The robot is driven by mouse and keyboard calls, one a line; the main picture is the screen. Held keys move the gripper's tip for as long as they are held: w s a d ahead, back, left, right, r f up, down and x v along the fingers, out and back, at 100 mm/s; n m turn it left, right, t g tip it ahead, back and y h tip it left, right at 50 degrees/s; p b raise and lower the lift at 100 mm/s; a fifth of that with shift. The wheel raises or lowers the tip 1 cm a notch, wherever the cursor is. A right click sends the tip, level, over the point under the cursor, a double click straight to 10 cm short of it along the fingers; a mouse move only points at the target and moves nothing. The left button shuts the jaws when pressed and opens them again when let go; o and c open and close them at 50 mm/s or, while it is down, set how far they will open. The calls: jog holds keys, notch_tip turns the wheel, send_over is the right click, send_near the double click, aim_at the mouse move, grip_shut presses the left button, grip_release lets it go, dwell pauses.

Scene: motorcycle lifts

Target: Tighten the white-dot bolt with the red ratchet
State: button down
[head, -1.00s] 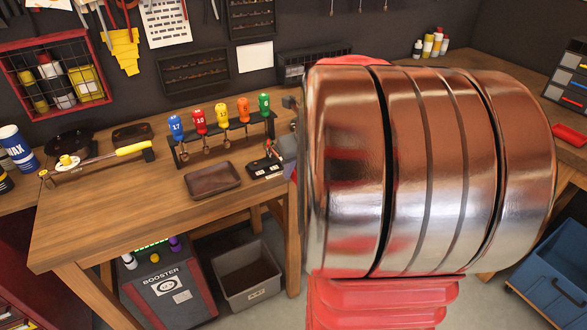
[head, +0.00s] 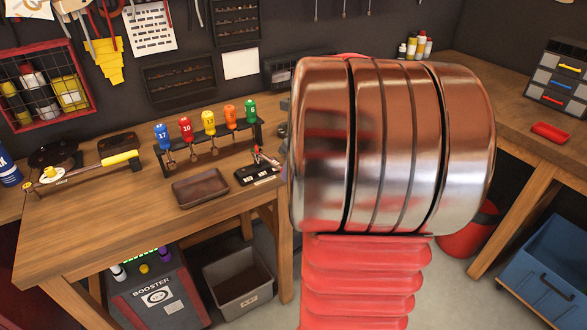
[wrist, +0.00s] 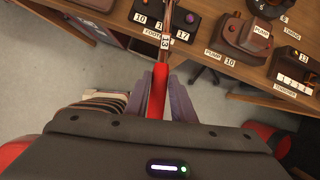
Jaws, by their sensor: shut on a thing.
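In the wrist view my gripper (wrist: 160,84) is shut on a red handle, which I take for the red ratchet (wrist: 157,92). A metal shaft with a small white number tag extends from it toward the bench at the top of the picture. The tool's far end runs out of the frame. In the head view my own arm fills the centre and right, and the gripper and held tool are not visible. I cannot make out the white-dot bolt in either view.
In the head view a rack of numbered coloured handles (head: 210,150), a brown tray (head: 201,187) and a yellow-handled tool (head: 120,158) are on the workbench (head: 110,220). A blue cart (head: 545,275) stands right.

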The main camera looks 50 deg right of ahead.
jog(key=shift+w+a+m+h, duration=0.25)
jog(key=shift+a+m, duration=0.35)
jog(key=shift+a, duration=0.25)
jog(key=shift+w+a+m+h, duration=0.1)
jog(key=shift+a+m+h, duration=0.15)
jog(key=shift+a+m, duration=0.5)
jog(key=shift+a+f, duration=0.1)
jog(key=shift+a, duration=0.1)
jog(key=shift+w+a+m+g+h, duration=0.15)
jog(key=shift+w+a+m+h, duration=0.2)
jog(key=shift+a+m, duration=0.45)
jog(key=shift+w+a+m+g+h, duration=0.15)
jog(key=shift+w+a+m, duration=0.35)
jog(key=shift+a, duration=0.4)
jog(key=shift+s, duration=0.15)
jog(key=shift+s+d+f+n+y, duration=0.1)
jog(key=shift+s+d+n+y, duration=0.25)
jog(key=shift+d+n, duration=0.5)
jog(key=shift+s+d+n+y, duration=0.15)
jog(key=shift+s+d+n, duration=0.35)
jog(key=shift+d, duration=0.45)
jog(key=shift+w, duration=0.1)
